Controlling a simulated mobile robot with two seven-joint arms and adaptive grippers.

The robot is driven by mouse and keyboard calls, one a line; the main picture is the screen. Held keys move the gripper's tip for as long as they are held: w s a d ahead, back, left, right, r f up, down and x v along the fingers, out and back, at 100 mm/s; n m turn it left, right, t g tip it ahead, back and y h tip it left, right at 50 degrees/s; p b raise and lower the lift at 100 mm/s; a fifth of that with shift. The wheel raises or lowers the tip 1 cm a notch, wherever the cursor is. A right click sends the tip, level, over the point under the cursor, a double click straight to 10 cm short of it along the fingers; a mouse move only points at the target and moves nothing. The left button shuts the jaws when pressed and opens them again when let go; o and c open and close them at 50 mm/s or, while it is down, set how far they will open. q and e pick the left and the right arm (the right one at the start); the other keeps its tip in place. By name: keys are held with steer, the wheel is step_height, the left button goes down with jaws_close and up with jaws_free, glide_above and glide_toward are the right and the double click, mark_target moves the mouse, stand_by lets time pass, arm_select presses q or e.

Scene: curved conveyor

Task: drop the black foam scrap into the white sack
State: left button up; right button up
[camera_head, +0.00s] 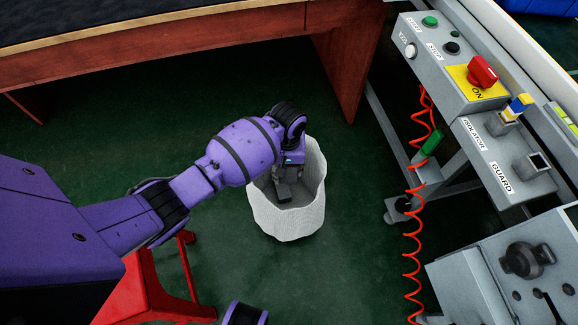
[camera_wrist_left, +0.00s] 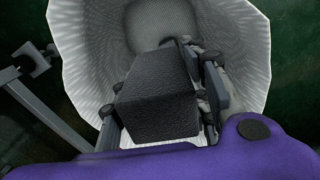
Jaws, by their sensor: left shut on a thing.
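The white sack (camera_head: 289,220) stands open on the green floor, upright, in the middle of the head view. My left gripper (camera_head: 285,190) points down into its mouth. In the left wrist view the black foam scrap (camera_wrist_left: 157,98), a dark textured block, sits between the fingers of the left gripper (camera_wrist_left: 160,85), which is shut on it. The sack's pale woven wall (camera_wrist_left: 85,55) surrounds the scrap and fingers there, and its bottom shows beyond them, apart from the scrap. In the head view the scrap is hard to tell from the gripper. My right gripper is out of view.
A wooden table (camera_head: 180,45) with a dark top stands behind the sack. A grey control panel (camera_head: 470,75) with buttons is at the right, with a coiled red cable (camera_head: 412,240) hanging beside it. A red stand (camera_head: 150,295) is at lower left. Green floor surrounds the sack.

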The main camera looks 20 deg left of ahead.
arm_select(q)
steer(key=shift+w, duration=0.1)
steer(key=o, duration=0.4)
steer(key=shift+r, duration=0.1)
steer(key=shift+c, duration=0.2)
steer(key=o, duration=0.5)
steer(key=shift+c, duration=0.2)
steer(key=shift+r, duration=0.5)
step_height(320, 180, up, 11)
